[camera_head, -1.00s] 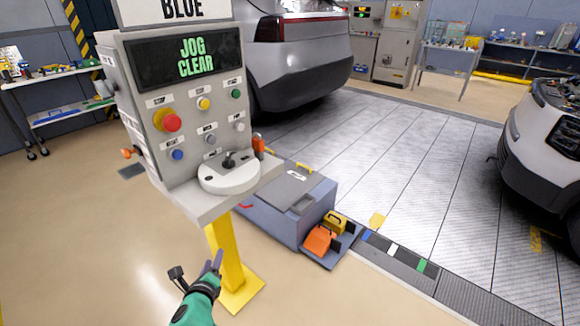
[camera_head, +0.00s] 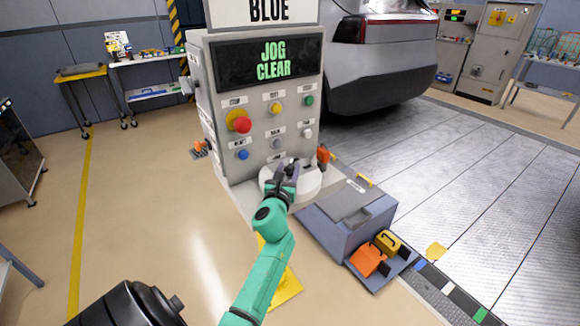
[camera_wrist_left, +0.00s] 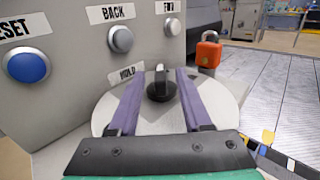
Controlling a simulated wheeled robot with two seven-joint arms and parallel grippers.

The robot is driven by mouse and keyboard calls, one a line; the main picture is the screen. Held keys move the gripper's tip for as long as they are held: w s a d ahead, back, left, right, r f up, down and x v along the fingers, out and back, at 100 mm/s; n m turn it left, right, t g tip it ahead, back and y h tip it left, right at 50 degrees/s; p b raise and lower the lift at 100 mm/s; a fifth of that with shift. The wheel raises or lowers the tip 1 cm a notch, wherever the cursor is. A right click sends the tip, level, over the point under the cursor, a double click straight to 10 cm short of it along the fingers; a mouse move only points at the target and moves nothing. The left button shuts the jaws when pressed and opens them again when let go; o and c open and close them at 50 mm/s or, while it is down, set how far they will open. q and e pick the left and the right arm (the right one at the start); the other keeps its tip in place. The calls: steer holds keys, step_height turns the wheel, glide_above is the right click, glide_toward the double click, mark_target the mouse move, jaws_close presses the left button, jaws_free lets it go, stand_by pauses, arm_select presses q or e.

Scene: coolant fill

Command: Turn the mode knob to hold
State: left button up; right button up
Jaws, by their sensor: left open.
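The mode knob (camera_wrist_left: 160,88) is black with a raised grip bar and sits on a round white plate (camera_wrist_left: 215,105) on the console's ledge. Its bar points roughly away from me, toward the panel. A HOLD label (camera_wrist_left: 127,73) is left of it in the left wrist view. My left gripper (camera_head: 287,168) is open, with its purple fingers on either side of the knob; I cannot tell whether they touch it. In the head view the gripper largely hides the knob. The console screen (camera_head: 268,61) reads JOG CLEAR. My right gripper is out of view.
The panel carries a red mushroom button (camera_head: 240,122), a blue button (camera_head: 242,155) and several others close above the ledge. An orange item (camera_wrist_left: 208,50) stands right of the plate. A grey-blue box (camera_head: 350,215) is on the floor to the right.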

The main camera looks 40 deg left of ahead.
arm_select(q)
steer(key=shift+w+a, duration=0.3)
steer(key=shift+w, duration=0.25)
steer(key=shift+r, duration=0.1)
steer(key=shift+s, duration=0.1)
jaws_close()
stand_by(0.9)
